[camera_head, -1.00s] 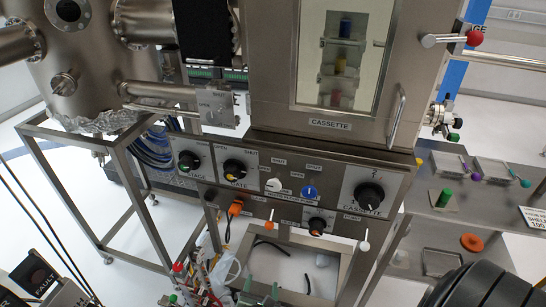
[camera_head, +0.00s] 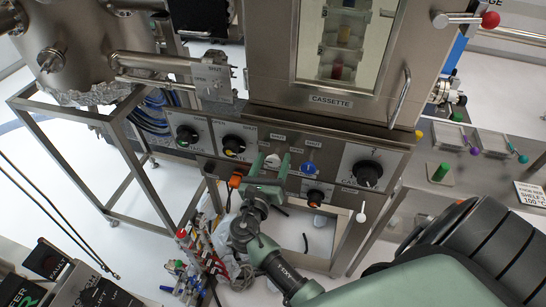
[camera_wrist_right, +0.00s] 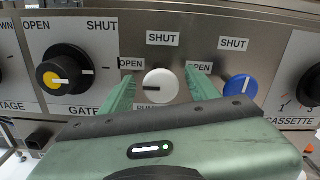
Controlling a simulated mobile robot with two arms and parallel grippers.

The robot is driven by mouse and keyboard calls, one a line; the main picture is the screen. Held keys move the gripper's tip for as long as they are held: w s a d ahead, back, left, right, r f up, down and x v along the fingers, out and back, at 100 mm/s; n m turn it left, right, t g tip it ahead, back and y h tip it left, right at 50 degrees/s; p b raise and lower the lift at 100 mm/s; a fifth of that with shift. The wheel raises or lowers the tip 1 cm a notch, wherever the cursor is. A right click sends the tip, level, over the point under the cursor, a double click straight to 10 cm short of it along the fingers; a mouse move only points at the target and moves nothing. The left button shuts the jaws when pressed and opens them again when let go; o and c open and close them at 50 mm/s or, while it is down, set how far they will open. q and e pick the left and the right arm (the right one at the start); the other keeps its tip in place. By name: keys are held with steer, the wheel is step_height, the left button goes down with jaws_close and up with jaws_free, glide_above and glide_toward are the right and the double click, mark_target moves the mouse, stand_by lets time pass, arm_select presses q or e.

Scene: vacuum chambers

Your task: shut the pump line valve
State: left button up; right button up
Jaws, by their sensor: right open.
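The pump line valve is the white round knob (camera_wrist_right: 161,86) on the steel control panel; it also shows in the head view (camera_head: 272,161). Its dark pointer line faces left in the wrist view. An OPEN label is at its upper left and a SHUT label above it. The label below is mostly hidden by my gripper. My right gripper (camera_wrist_right: 159,85) is open, with one green finger on each side of the knob; it also shows in the head view (camera_head: 271,168). I cannot tell whether the fingers touch the knob. My left gripper is not in view.
The blue knob (camera_wrist_right: 240,88) is close to the right finger. The black gate knob (camera_wrist_right: 66,74) with a yellow centre is to the left. The black cassette knob (camera_head: 367,174) is farther right.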

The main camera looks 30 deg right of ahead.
steer(key=shift+w+d, duration=0.1)
steer(key=shift+d, duration=0.05)
steer(key=shift+c, duration=0.3)
jaws_close()
